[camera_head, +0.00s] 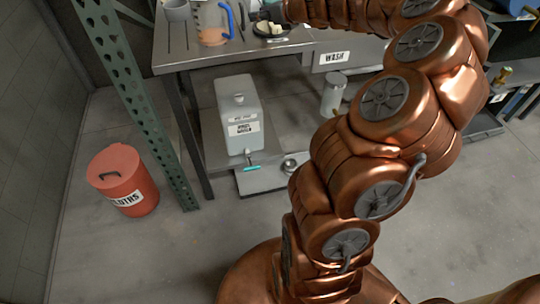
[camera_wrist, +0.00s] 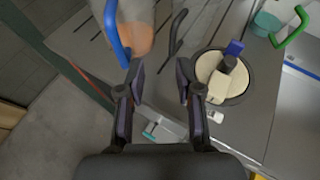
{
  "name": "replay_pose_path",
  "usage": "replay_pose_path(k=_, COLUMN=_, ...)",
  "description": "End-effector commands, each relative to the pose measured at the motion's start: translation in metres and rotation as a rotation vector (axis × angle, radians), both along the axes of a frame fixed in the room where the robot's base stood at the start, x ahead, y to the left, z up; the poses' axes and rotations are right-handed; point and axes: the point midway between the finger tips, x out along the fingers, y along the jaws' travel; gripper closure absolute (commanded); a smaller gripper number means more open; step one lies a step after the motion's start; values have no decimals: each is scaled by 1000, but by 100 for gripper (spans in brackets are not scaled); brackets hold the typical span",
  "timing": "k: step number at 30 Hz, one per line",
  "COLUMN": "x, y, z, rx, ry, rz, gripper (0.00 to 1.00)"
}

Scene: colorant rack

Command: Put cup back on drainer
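A teal vessel (camera_wrist: 266,23) with a green handle shows at the upper right of the wrist view. The grooved drainer surface (camera_wrist: 82,22) lies at the left end of the bench. My gripper (camera_wrist: 160,80) is open and empty above the bench's front edge, with the jug's blue handle ahead of its left finger.
A round dark-rimmed dish (camera_wrist: 243,95) holds a beige block, a dark cylinder and a blue piece, right of my gripper. A dark hooked handle (camera_wrist: 176,32) is ahead. A white dispenser (camera_head: 238,112) stands on the lower shelf; a red bin (camera_head: 124,180) stands on the floor.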

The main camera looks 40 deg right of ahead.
Motion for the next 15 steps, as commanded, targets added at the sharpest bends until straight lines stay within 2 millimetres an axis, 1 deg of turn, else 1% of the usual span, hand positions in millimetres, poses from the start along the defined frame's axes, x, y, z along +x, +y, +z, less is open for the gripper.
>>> replay_pose_path(k=1, x=1, y=22, z=4, rx=-42, ry=3, rz=59, gripper=65)
replay_pose_path(k=2, x=1, y=38, z=6, rx=-78, ry=5, rz=105, gripper=65)
replay_pose_path(k=3, x=0, y=63, z=8, rx=-135, ry=8, rz=177, gripper=65)
replay_pose_path(k=5, x=-6, y=106, z=9, rx=-243, ry=14, rz=310, gripper=65)
replay_pose_path(k=6, x=-13, y=139, z=8, rx=-321, ry=15, rz=416, gripper=65)
replay_pose_path(k=8, x=-29, y=186, z=4, rx=-449, ry=17, rz=580, gripper=65)
replay_pose_path(k=9, x=-44, y=216, z=-1, rx=-536, ry=17, rz=694, gripper=65)
replay_pose_path(k=11, x=-69, y=256, z=-9, rx=-667, ry=12, rz=866, gripper=65)
replay_pose_path(k=12, x=-89, y=279, z=-18, rx=-749, ry=12, rz=984, gripper=65)
replay_pose_path(k=14, x=-120, y=307, z=-30, rx=-870, ry=4, rz=1152, gripper=65)
replay_pose_path(k=15, x=-143, y=323, z=-39, rx=-944, ry=0, rz=1268, gripper=65)
